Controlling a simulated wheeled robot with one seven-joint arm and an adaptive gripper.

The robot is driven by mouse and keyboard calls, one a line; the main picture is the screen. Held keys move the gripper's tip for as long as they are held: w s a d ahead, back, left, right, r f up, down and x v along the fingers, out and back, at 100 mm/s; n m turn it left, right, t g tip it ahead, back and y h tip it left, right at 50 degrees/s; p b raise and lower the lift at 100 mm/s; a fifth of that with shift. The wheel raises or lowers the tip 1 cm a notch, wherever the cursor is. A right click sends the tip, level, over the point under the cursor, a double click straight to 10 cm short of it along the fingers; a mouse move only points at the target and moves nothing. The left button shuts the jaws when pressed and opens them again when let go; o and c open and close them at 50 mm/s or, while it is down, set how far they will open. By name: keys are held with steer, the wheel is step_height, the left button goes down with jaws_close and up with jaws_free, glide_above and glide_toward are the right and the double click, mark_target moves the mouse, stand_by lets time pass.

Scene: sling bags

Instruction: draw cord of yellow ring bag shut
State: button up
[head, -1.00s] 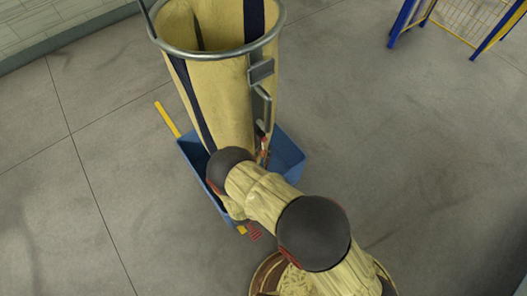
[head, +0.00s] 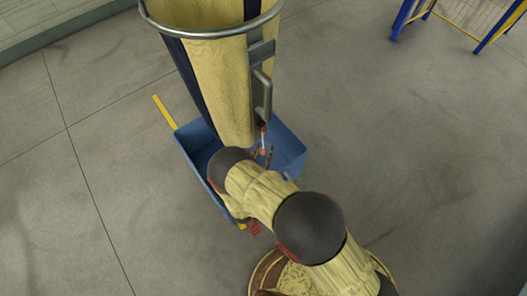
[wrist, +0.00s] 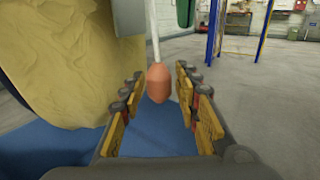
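The yellow ring bag (head: 222,85), with dark stripes, hangs from a grey metal ring (head: 207,34) in the head view. Its rounded lower end is over a blue tub. In the wrist view the bag's yellow side (wrist: 70,65) fills the upper left. An orange-red pull knob (wrist: 159,84) hangs on a pale cord (wrist: 154,30) in the wrist view. My gripper (wrist: 159,76) is open, with one finger on each side of the knob and a small gap visible on both sides. In the head view my arm hides most of the gripper.
The blue tub (head: 289,150) stands on the grey floor under the bag, with a yellow bar (head: 166,112) at its left. A metal bracket with a handle (head: 263,92) is on the ring's right side. A blue and yellow frame (head: 480,20) stands far right. Floor between is clear.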

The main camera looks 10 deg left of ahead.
steer(key=shift+o, duration=0.7)
steer(key=shift+s+a, duration=0.1)
steer(key=shift+s, duration=0.3)
steer(key=s, duration=1.1)
steer(key=shift+a, duration=0.35)
